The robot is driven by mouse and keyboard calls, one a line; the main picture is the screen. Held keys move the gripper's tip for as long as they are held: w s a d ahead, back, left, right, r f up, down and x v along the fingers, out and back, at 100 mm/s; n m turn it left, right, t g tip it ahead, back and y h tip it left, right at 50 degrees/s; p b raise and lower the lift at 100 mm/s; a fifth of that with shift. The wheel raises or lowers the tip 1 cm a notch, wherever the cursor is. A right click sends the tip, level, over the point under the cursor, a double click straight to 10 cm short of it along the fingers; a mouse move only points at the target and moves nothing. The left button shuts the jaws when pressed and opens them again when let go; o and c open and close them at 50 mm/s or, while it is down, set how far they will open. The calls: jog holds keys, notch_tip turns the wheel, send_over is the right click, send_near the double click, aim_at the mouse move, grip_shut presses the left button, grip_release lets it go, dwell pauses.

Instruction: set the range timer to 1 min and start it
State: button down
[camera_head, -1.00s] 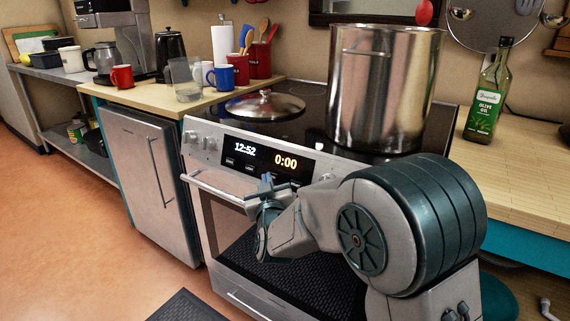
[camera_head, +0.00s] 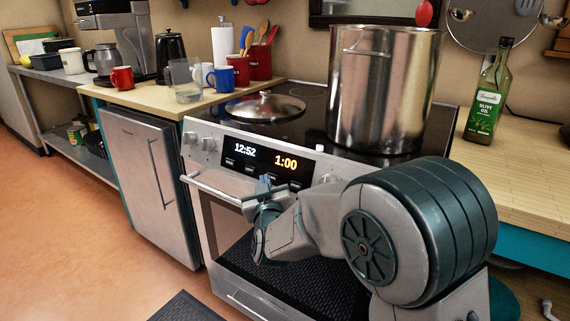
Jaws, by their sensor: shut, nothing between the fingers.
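The range (camera_head: 222,198) stands in the middle of the view, with a black control panel (camera_head: 262,160) on its front. The panel's clock (camera_head: 245,150) reads 12:52 in white. The timer display (camera_head: 286,163) reads 1:00 in orange. Small buttons show below the digits; their labels are too small to read. My gripper (camera_head: 265,183) is shut and empty, just in front of the panel's lower edge, below the timer digits. Whether its tip touches a button cannot be told from this view. My arm hides part of the oven door and the right part of the range front.
A large steel pot (camera_head: 380,90) and a lidded pan (camera_head: 264,107) stand on the cooktop. The oven handle (camera_head: 214,188) sticks out below the panel. An olive oil bottle (camera_head: 488,95) stands on the right counter. Mugs stand on the left counter. The floor at left is clear.

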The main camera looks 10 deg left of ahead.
jog(key=s+a+r, duration=0.2)
jog(key=s, duration=0.3)
jog(key=shift+s+p, duration=0.15)
jog(key=shift+p, duration=0.25)
dwell(0.7)
jog(key=s+d+r+m+g+h+p, duration=0.1)
jog(key=d+r+g+p, duration=0.2)
jog(key=d+r+p, duration=0.3)
jog(key=s+d+r+m+g+h+p, duration=0.1)
jog(key=s+d+r+g+p, duration=0.2)
jog(key=d+p, duration=0.5)
jog(key=s+d+r+m+g+h+p, duration=0.1)
jog(key=s+d+r+g+p, duration=0.1)
jog(key=s+d, duration=0.4)
jog(key=s+d+r+m+g+h+p, duration=0.1)
jog(key=s+d+r+m+g+p, duration=0.1)
jog(key=s+d, duration=0.5)
jog(key=s+d+r+m+g+h+p, duration=0.2)
jog(key=s+d+r+g+p, duration=0.1)
jog(key=s+d+g+p, duration=0.2)
jog(key=shift+s+d+r+p, duration=0.4)
jog(key=shift+s+d+p, duration=0.35)
jog(key=shift+d+p, duration=0.45)
jog(key=shift+d, duration=0.1)
dwell(1.7)
